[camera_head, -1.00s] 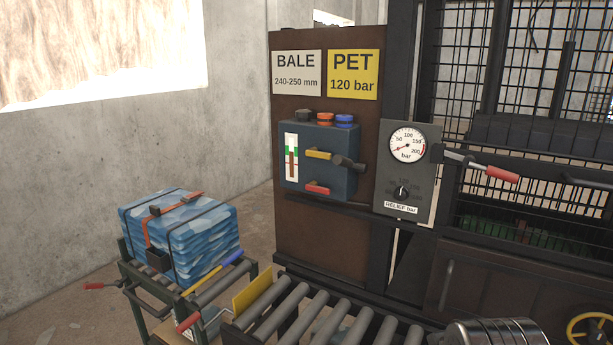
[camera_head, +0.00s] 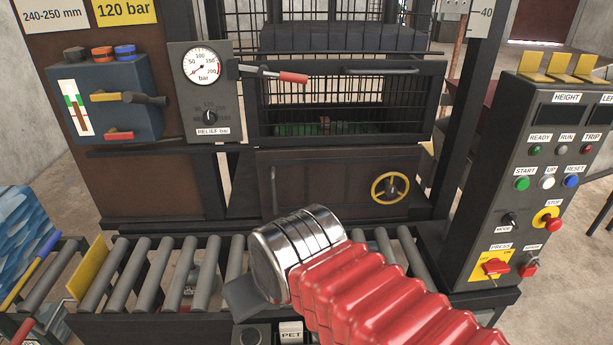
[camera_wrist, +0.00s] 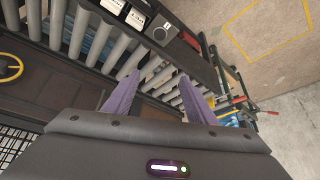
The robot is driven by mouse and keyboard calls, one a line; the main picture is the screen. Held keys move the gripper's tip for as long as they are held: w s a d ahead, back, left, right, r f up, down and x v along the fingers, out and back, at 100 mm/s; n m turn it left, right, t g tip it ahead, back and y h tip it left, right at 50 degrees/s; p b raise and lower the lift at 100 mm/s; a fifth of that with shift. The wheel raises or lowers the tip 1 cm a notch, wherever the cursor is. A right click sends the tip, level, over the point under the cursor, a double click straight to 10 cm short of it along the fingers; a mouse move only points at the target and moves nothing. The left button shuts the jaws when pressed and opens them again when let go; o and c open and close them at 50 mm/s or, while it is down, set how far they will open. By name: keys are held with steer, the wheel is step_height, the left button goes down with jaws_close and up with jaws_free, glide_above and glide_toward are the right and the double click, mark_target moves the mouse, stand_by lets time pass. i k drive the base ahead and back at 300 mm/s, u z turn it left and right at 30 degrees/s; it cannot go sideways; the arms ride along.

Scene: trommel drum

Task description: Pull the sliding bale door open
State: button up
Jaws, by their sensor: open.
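The bale door appears to be the brown panel (camera_head: 325,185) low on the press, behind the roller table. It looks shut, with an upright dark bar handle (camera_head: 274,190) at its left edge and a yellow handwheel (camera_head: 391,189) at its right. My gripper (camera_wrist: 159,78) is open and empty in the wrist view, its two purple fingers spread over the rollers. The brown door and yellow wheel (camera_wrist: 10,67) show at the left of that view. In the head view my arm's metal wrist is in front of the door, and the fingers cannot be made out.
A roller table (camera_head: 165,270) runs across the front of the press. A control console (camera_head: 540,180) stands at the right. The mesh gate (camera_head: 345,105) above the door has a red-gripped lever (camera_head: 285,76). A blue bale (camera_head: 25,235) sits at the far left.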

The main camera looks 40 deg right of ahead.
mark_target(340, 179)
steer(key=k, duration=1.35)
steer(key=u, duration=0.6)
steer(key=i, duration=1.6)
steer(key=z, duration=0.5)
